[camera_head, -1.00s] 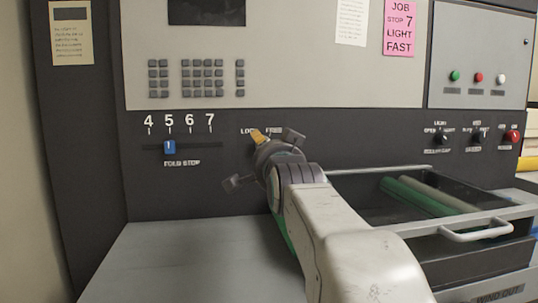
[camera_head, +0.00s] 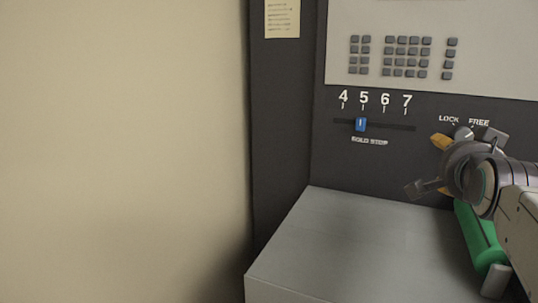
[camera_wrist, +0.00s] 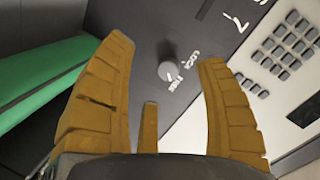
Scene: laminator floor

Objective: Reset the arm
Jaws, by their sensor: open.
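My arm comes in from the right edge of the head view. My gripper (camera_head: 430,165) is in front of the dark panel, just below the LOCK / FREE lettering. The knob is largely hidden behind my gripper in the head view.
A blue slider (camera_head: 361,124) sits at 5 on the FOLD STOP scale, left of my gripper. A grey ledge (camera_head: 350,240) lies below. A green roller (camera_head: 480,238) is under my arm. A bare wall (camera_head: 120,150) fills the left; keypad buttons (camera_head: 407,55) are above.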

